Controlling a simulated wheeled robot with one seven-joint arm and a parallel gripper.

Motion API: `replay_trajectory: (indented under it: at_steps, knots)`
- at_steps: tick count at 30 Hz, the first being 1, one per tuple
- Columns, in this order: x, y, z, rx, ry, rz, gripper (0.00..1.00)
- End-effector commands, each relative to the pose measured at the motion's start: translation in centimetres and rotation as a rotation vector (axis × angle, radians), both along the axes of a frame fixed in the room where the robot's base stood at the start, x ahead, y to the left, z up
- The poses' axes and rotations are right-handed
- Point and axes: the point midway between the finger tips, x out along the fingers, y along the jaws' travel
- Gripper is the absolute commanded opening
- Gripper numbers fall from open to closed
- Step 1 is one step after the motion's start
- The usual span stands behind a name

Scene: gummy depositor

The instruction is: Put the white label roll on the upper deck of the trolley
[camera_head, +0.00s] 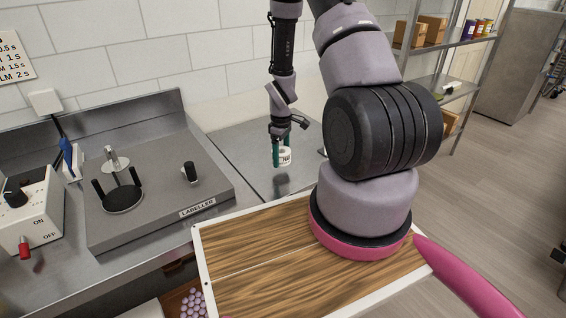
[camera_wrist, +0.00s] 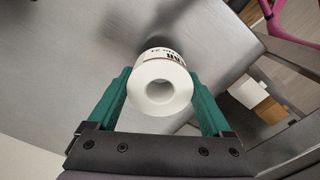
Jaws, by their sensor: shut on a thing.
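The white label roll (camera_wrist: 158,88) is between the two green fingers of my gripper (camera_wrist: 160,95), with its round core opening facing the wrist camera and dark print on its side. In the head view the roll (camera_head: 285,156) shows at the tip of my gripper (camera_head: 281,153), which points down over a grey metal surface. The gripper is shut on the roll. I cannot tell for sure whether the roll touches the surface below it. I cannot make out the trolley and its upper deck with certainty.
A grey labeller (camera_head: 150,185) with a black spindle stands on the steel counter at left. A white switch box (camera_head: 28,208) is beside it. A shelf rack (camera_head: 440,88) with cardboard boxes stands at the back right. Floor (camera_head: 500,170) is open at right.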

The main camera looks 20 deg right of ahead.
Motion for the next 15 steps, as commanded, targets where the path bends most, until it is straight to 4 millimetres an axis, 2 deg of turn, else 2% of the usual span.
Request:
replay_trajectory:
  at_steps: [9,15]
  knots:
    - [-0.1,0.0,-4.0,0.0,0.003,0.0,0.0]
    - [0.0,0.0,-4.1,0.0,0.0,0.0,0.0]
